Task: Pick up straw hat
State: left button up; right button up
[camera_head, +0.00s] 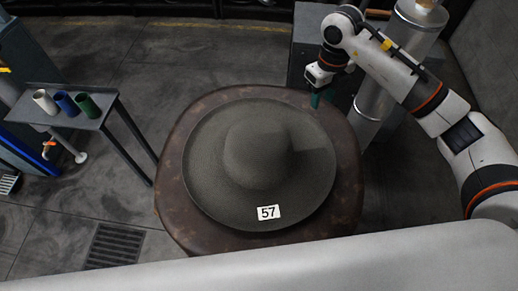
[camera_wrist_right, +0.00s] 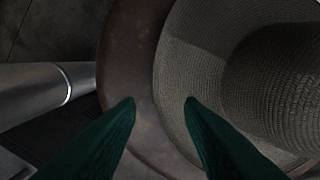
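The straw hat (camera_head: 215,160) is grey-brown with a round crown and a wide brim. It lies crown up on a round brown table (camera_head: 175,190) and has a white tag marked 57 (camera_head: 268,212) on its near brim. My right gripper (camera_head: 316,100) is at the far right edge of the hat, over or near the brim. In the right wrist view, its two green fingers (camera_wrist_right: 160,103) are apart, with the brim edge and table rim showing between them. The hat's woven brim and crown (camera_wrist_right: 275,85) fill the right of that view. I cannot tell the gripper's height above the brim. My left gripper is not in view.
A small side table (camera_head: 60,120) at the left holds a white, a blue and a green cup. A silver cylinder (camera_head: 375,100) stands close behind my right gripper. A floor grate (camera_head: 115,246) lies at the lower left. The floor left of the round table is mostly clear.

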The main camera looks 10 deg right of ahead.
jog(key=p, duration=0.1)
send_over(318, 123)
jog(key=f, duration=0.4)
jog(key=shift+w+a+f, duration=0.1)
jog(key=shift+a, duration=0.25)
jog(key=shift+f+p, duration=0.3)
jog(key=shift+p, duration=0.1)
jog(key=f+p, duration=0.2)
jog(key=f, duration=0.1)
jog(key=shift+d+f, duration=0.3)
jog(key=shift+d, duration=0.05)
jog(key=shift+f, duration=0.55)
grip_shut()
